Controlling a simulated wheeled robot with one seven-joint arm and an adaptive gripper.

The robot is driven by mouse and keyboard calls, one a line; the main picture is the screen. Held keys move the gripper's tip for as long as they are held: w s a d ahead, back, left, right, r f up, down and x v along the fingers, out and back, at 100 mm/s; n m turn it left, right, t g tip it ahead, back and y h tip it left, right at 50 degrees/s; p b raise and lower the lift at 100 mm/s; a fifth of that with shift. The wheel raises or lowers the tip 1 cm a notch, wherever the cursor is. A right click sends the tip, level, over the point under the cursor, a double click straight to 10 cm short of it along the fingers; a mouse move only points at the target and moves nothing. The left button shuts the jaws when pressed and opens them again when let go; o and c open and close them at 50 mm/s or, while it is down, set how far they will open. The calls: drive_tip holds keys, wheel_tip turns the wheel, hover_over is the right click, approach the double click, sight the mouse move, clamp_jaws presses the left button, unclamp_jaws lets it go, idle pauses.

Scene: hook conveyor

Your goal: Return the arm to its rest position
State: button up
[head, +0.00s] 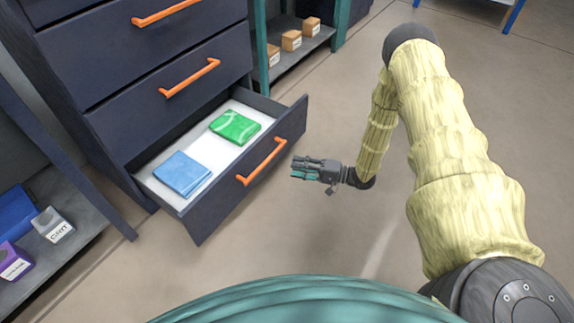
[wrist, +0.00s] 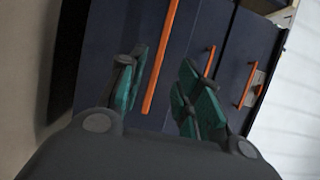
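My arm reaches forward from the lower right in the head view and bends down to my gripper (head: 294,168). The gripper is just right of the open bottom drawer's front (head: 213,215), apart from its orange handle (head: 262,161). In the wrist view my gripper (wrist: 160,75) has its teal-padded fingers apart with nothing held between them. The orange handle (wrist: 162,50) shows beyond the gap between the fingers.
The drawer, in a dark blue cabinet (head: 150,90), holds a green packet (head: 235,127) and a blue packet (head: 182,174). A shelf (head: 290,55) with several small boxes stands behind. A lower-left shelf (head: 75,222) holds boxes. Floor around my arm is clear.

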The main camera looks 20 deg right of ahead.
drive_tip(key=shift+s+d, duration=0.45)
drive_tip(key=shift+d, duration=0.15)
drive_tip(key=s+a+f+h, duration=0.2)
drive_tip(key=a+f+h, duration=0.25)
drive_tip(key=a, duration=0.25)
drive_tip(key=s+a+f+n+g+h+p, duration=0.1)
drive_tip(key=s+a+f+n+g+h, duration=0.3)
drive_tip(key=s, duration=0.6)
drive_tip(key=s+r+n+g+h, duration=0.25)
drive_tip(key=s+g+h, duration=0.4)
drive_tip(key=s, duration=1.75)
wheel_tip(320, 180, up, 38)
drive_tip(key=p, duration=3.8)
drive_tip(key=shift+w+d+f+p, duration=0.15)
drive_tip(key=shift+w+d+p, duration=0.15)
drive_tip(key=shift+d, duration=0.15)
